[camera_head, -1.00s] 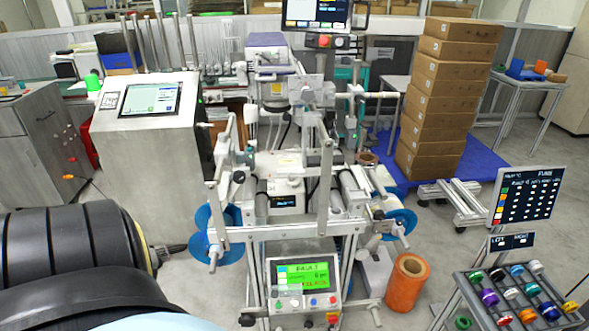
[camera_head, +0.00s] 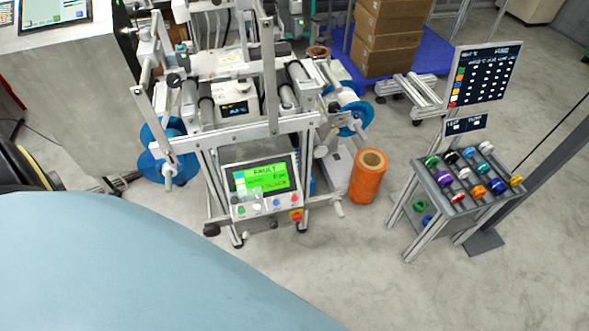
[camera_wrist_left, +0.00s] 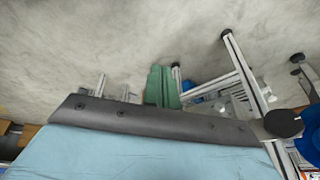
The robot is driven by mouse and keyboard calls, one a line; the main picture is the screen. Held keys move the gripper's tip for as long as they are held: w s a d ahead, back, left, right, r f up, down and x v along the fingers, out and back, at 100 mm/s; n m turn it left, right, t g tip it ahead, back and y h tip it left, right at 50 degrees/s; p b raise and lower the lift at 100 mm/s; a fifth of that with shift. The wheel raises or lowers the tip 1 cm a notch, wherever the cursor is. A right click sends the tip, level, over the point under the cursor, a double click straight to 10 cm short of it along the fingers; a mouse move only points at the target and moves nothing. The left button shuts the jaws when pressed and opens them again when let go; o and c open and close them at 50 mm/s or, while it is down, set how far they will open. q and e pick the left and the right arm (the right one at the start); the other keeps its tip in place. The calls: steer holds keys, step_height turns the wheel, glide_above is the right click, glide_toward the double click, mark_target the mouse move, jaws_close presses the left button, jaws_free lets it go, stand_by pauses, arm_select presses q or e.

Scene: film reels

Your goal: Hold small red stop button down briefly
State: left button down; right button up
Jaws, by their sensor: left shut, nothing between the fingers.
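The small red button (camera_head: 294,199) is at the right end of the button row on the grey control panel (camera_head: 265,210) in the head view. White, green and blue buttons sit to its left. A larger red knob on yellow (camera_head: 296,215) is just below it. The panel's green screen (camera_head: 259,178) reads FAULT. The wrist view does not clearly show the button. My right gripper is not in view.
A blue reel (camera_head: 163,165) hangs on the machine frame between my left gripper and the panel. An orange roll (camera_head: 369,178) stands on the floor to the right. A rack of coloured spools (camera_head: 437,187) is farther right. Floor in front of the panel is clear.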

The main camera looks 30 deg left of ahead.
arm_select(q)
steer(key=w+r+t+b, duration=0.2)
steer(key=w+t+b, duration=0.15)
steer(key=w, duration=0.55)
steer(key=w+r+t+b, duration=0.25)
steer(key=w+b, duration=0.25)
steer(key=w, duration=0.4)
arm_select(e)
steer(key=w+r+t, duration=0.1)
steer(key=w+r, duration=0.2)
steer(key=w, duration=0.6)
arm_select(q)
steer(key=w+r+n+t+b, duration=0.1)
steer(key=w+r+t+b, duration=0.2)
steer(key=w+r+b, duration=0.4)
step_height(320, 180, up, 5)
steer(key=shift+w+f, duration=0.1)
steer(key=shift+w, duration=0.55)
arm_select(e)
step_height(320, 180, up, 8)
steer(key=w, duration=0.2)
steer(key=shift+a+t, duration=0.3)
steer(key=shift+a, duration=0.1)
arm_select(q)
steer(key=shift+a, duration=0.1)
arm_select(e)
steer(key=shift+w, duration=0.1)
